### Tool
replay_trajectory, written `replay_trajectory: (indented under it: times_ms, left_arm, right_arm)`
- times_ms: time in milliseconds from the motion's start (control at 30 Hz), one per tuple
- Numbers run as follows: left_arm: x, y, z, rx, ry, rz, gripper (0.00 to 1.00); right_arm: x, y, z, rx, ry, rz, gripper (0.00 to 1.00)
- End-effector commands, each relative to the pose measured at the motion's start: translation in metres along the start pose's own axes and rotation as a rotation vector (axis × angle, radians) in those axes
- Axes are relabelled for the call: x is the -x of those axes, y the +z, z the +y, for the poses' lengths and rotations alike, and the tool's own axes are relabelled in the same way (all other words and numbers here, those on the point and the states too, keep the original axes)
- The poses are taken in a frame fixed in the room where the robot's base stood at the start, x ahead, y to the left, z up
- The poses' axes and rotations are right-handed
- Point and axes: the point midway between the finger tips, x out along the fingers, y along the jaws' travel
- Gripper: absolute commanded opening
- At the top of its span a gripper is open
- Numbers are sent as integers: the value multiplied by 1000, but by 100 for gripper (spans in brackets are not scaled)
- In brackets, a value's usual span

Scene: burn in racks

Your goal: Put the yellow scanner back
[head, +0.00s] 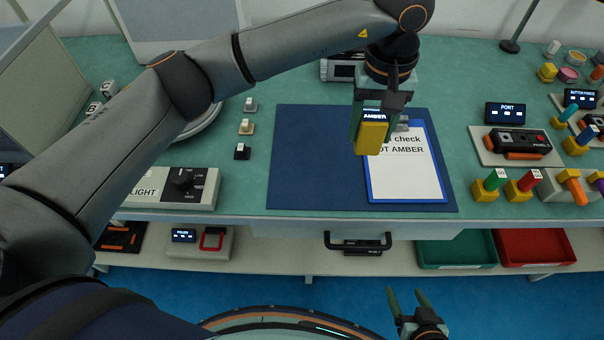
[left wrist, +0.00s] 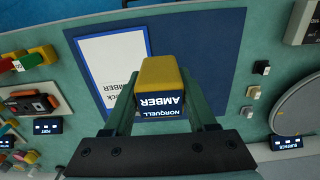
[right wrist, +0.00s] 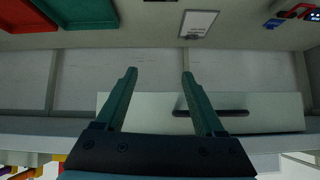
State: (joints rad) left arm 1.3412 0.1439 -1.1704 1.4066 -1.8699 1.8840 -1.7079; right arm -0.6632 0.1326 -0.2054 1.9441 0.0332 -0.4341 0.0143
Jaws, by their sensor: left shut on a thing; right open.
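The yellow scanner (head: 371,136) has a dark label reading AMBER and hangs upright in my left gripper (head: 372,122), above the blue mat (head: 310,165) and the left edge of a clipboard (head: 410,175). In the left wrist view the scanner (left wrist: 160,85) sits between both fingers of the left gripper (left wrist: 163,112). My right gripper (head: 408,298) is open and empty, low in front of the bench; in the right wrist view its fingers (right wrist: 158,80) stand apart, facing the bench drawer.
A drawer handle (head: 358,242) sits under the bench edge. Green (head: 455,250) and red (head: 535,247) bins stand on the lower shelf. A PORT display (head: 505,113), a device on a pad (head: 515,142) and several coloured plugs occupy the right. A LIGHT box (head: 175,188) stands left.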

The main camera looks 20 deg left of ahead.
Motion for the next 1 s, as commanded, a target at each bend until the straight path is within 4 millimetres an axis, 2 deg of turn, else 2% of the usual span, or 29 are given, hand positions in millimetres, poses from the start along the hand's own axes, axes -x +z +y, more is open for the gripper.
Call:
replay_trajectory:
  times_ms: [67,167,267,567,600,733,1000]
  left_arm:
    - [6,2,10,8,0,2,0]
    - [9,2,9,17,-1,-1,0]
    - [4,-3,-6,21,-2,-4,0]
    - [-29,-27,-76,21,-3,-4,0]
    - [-40,-29,-81,19,-2,-7,0]
    - [-62,-35,-98,19,0,-4,0]
    - [-82,-41,-113,17,0,-2,0]
  right_arm:
    - [-7,5,-1,2,-4,1,71]
    - [-7,4,-2,3,-6,1,71]
    - [-5,1,-1,3,-5,2,71]
    - [3,-3,5,3,10,9,71]
    - [3,0,6,2,14,4,71]
    - [6,8,8,-1,18,-14,71]
    - [6,9,8,-1,19,-13,71]
